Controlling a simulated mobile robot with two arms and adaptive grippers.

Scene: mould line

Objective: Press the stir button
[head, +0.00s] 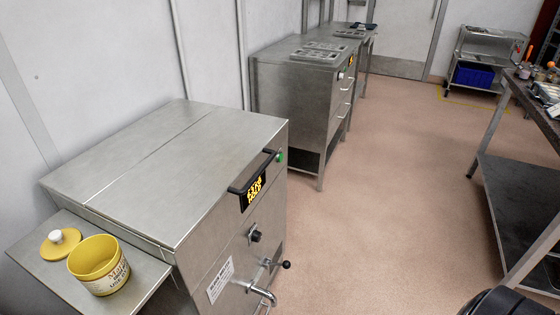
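A steel tank machine (190,165) with a flat lid stands at the left. On its front are a black bar handle (250,173), a small display (254,191) with yellow characters, the lower line seeming to read HOLD, and a small round green button (280,157) near the upper right corner. I cannot read any label at the green button, so I cannot tell whether it is the stir button. A black knob (255,236) sits below the display. Neither of my grippers shows clearly in the head view.
A tap (262,293) and black-ended lever (286,265) stick out low on the tank. A side shelf (50,260) holds a yellow tub (98,265) and lid (60,243). Another steel cabinet (300,95) stands behind; a dark workbench (520,200) is right. The floor between (390,200) is clear.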

